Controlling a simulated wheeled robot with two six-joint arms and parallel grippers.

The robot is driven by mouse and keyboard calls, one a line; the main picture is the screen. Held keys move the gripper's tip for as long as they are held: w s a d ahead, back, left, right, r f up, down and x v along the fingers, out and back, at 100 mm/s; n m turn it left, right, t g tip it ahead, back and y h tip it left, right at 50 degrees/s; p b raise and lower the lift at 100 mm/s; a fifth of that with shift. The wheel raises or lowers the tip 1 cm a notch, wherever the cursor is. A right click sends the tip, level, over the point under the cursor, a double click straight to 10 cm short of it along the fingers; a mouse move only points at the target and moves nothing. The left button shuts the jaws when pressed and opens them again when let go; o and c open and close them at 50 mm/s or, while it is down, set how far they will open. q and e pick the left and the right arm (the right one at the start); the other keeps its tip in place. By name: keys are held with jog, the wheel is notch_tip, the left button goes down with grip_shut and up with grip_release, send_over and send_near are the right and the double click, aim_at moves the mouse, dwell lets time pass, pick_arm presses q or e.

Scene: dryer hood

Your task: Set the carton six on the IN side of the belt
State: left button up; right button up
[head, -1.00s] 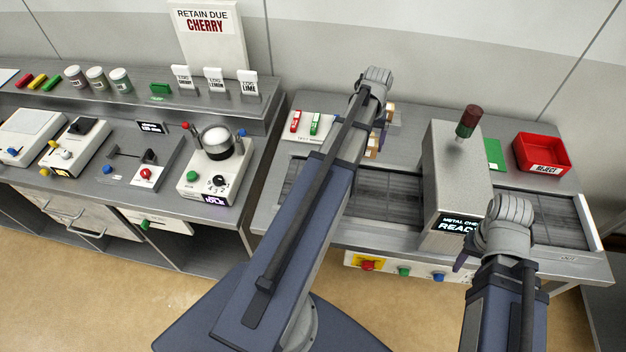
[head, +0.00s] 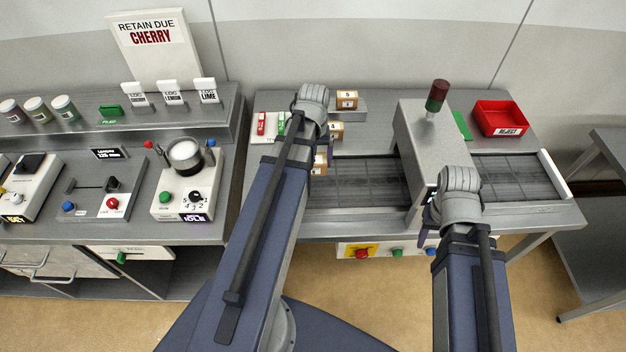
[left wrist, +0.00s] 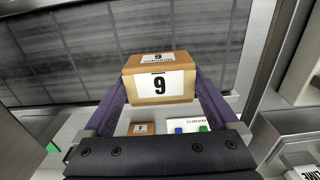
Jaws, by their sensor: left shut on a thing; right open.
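My left gripper (left wrist: 160,95) is shut on a brown carton (left wrist: 160,80), one finger on each side. Its white label reads like a 9 in the left wrist view, where the scene appears turned around, so it may be a 6. In the head view this carton (head: 320,164) shows partly past my left wrist, by the left end of the dark belt (head: 365,185). I cannot tell whether it touches the belt. My right gripper (head: 432,222) is open, in front of the metal-check hood (head: 425,140); its fingers are mostly hidden. No IN mark is legible.
Another carton (head: 347,99) stands on a grey stand behind the belt, and one more (head: 336,130) stands nearer. A red reject bin (head: 500,117) is at the back right. The belt between the held carton and the hood is clear. Buttons (head: 362,253) line the front.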

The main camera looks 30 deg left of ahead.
pick_arm(q)
jog(key=shift+f+b, duration=2.6)
jog(key=shift+f, duration=0.6)
jog(key=shift+f, duration=0.1)
jog(key=shift+f, duration=0.15)
jog(key=o, duration=1.1)
jog(key=shift+r, duration=0.2)
notch_tip(320, 180, up, 12)
jog(key=p, duration=1.2)
jog(key=shift+r, duration=0.1)
